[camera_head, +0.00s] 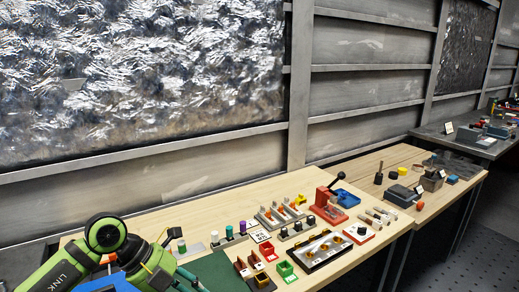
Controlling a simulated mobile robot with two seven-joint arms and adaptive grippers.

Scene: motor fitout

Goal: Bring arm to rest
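A green and black arm of mine (105,236) comes in from the lower left, with its joints low over the left end of the light wooden bench (130,200). Its dark lower part (150,266) stands in front of a blue thing and beside a dark green mat (213,270). My other arm does not show.
Right of the arm are small peg blocks (227,236), red and green bins (285,268), a black tray (319,250) and a red lever press (328,205). A second bench (455,187) with grey boxes stands further right. Open floor (475,255) lies at lower right.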

